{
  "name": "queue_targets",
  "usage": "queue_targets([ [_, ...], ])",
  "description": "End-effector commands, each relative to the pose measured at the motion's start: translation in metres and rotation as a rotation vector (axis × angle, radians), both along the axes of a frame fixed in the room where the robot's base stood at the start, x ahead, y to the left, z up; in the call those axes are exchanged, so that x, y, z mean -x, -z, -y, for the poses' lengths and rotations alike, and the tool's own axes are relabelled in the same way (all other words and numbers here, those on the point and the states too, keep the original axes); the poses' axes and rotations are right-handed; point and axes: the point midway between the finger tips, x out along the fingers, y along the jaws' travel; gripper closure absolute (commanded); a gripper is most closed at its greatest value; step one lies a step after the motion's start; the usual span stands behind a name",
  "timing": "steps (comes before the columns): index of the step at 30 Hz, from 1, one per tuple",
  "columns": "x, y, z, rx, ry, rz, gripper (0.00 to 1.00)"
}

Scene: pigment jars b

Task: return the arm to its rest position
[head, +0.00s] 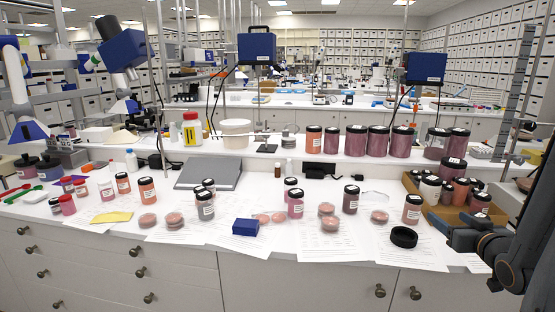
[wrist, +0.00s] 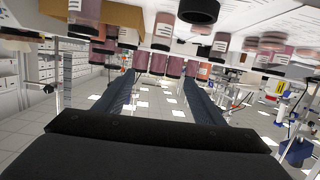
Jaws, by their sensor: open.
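My arm shows at the right edge of the head view, dark and bent, in front of the bench's right end. In the wrist view the bench appears upside down along the top. My gripper (wrist: 158,85) is open there, its two dark fingers spread apart with nothing between them. Jars show beyond the fingers, apart from them. In the head view a blue-grey part of my arm (head: 470,240) overlaps the bench's front right edge, near the cardboard tray.
Labelled pigment jars (head: 355,141) stand along the white bench (head: 100,217). A black ring (head: 403,237) and a blue block (head: 245,227) lie near its front. A cardboard tray (head: 440,222) of jars stands at the right. A thin upright post (head: 519,80) rises behind my arm.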

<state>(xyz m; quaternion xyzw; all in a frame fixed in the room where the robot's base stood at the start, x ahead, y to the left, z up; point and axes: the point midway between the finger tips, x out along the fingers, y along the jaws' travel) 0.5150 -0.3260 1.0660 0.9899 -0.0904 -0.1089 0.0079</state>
Motion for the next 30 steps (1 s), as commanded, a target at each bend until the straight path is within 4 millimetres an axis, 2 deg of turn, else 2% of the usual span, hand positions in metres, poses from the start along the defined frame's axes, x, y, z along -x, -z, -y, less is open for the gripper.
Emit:
queue_targets([
  [8, -0.023, 0.046, -0.053, -0.003, -0.003, -0.249, 0.37],
  [11, -0.024, 0.069, -0.086, -0.011, -0.004, -0.391, 0.37],
  [14, -0.015, 0.092, -0.124, -0.026, -0.007, -0.545, 0.37],
  [17, 0.004, 0.112, -0.165, -0.045, -0.018, -0.699, 0.37],
  [20, 0.031, 0.128, -0.208, -0.068, -0.036, -0.855, 0.37],
  [24, 0.077, 0.142, -0.265, -0.102, -0.075, -1.059, 0.37],
  [27, 0.108, 0.145, -0.295, -0.122, -0.102, -1.173, 0.37],
  [30, 0.13, 0.146, -0.315, -0.135, -0.122, -1.251, 0.37],
])
